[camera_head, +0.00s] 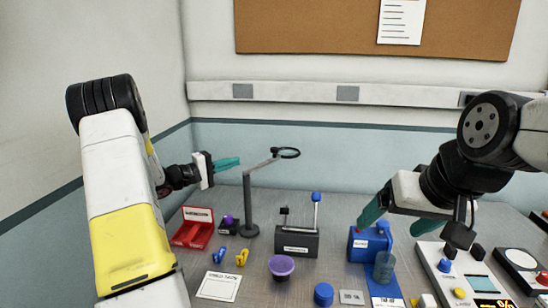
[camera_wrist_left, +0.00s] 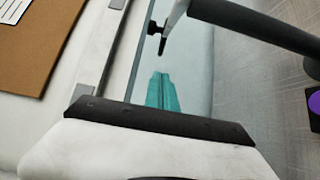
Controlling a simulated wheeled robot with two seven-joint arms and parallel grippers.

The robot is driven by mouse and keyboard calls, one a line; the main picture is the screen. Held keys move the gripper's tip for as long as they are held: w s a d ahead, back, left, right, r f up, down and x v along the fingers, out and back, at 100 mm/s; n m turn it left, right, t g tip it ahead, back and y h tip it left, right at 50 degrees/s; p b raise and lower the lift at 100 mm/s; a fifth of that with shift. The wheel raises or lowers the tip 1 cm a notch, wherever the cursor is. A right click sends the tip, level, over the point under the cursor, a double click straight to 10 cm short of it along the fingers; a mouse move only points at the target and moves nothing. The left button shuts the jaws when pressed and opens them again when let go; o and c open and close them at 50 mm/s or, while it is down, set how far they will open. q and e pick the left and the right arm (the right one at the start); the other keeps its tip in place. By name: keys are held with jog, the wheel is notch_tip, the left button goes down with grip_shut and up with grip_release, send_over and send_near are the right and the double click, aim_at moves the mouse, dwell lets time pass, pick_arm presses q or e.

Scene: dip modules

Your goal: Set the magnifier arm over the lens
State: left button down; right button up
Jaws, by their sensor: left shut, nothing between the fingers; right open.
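The magnifier (camera_head: 249,205) is a dark grey upright post on a round base, with a thin arm (camera_head: 264,163) leading right to a black-rimmed ring (camera_head: 286,152). My left gripper (camera_head: 228,163), with teal fingers, is shut and empty, just left of the post top. In the left wrist view its fingers (camera_wrist_left: 160,90) point towards the magnifier arm (camera_wrist_left: 176,14), with a visible gap; the dark post (camera_wrist_left: 255,25) lies to their right. I cannot tell for sure which thing is the lens. My right gripper (camera_head: 372,212) is open beside a blue box.
A red tray (camera_head: 193,232) stands left of the post, with yellow and blue hooks (camera_head: 243,257) in front. A dark lever box (camera_head: 297,243), purple knob (camera_head: 281,266), blue box (camera_head: 370,245) and control panel (camera_head: 465,275) stand to the right.

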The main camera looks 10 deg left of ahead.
pick_arm(q)
jog(key=shift+w+d, duration=0.1)
jog(key=w+d, duration=0.5)
jog(key=d, duration=0.5)
jog(key=shift+d, duration=0.2)
dwell(0.4)
